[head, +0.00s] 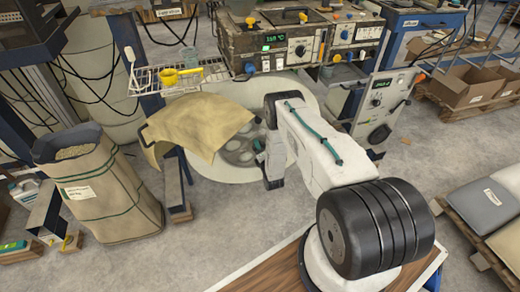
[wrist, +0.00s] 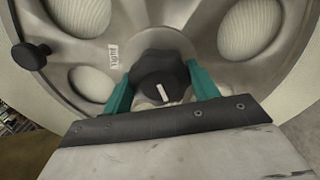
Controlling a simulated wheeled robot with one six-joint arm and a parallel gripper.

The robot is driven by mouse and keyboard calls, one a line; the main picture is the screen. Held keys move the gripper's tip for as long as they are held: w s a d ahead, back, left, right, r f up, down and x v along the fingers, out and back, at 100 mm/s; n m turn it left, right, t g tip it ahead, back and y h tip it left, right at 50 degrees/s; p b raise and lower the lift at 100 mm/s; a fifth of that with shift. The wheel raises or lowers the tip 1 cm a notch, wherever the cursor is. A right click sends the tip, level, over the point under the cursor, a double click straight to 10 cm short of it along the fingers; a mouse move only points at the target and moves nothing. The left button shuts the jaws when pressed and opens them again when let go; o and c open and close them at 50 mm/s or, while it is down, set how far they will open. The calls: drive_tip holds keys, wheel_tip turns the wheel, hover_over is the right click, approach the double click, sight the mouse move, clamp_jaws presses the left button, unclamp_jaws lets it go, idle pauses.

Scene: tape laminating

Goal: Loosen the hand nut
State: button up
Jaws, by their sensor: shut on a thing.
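The hand nut (wrist: 160,80) is a black lobed knob with a white mark, at the centre of a large metal wheel (wrist: 205,55) with round holes in the wrist view. My gripper (wrist: 162,88) has two teal fingers, one on each side of the nut, shut on it. In the head view the wheel (head: 240,150) is partly hidden behind my arm and a tan sheet. The nut and my fingertips are hidden there by my arm.
A tan sheet (head: 200,122) hangs just left of the wheel. A small black knob (wrist: 30,55) sticks out at the wheel's left side. A control box (head: 385,105) stands to the right, and a machine with dials (head: 265,45) is above. A paper sack (head: 100,185) stands at the left.

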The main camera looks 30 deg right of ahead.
drive_tip(key=o, duration=1)
drive_tip(key=v, duration=0.8)
drive_tip(key=shift+d, duration=0.1)
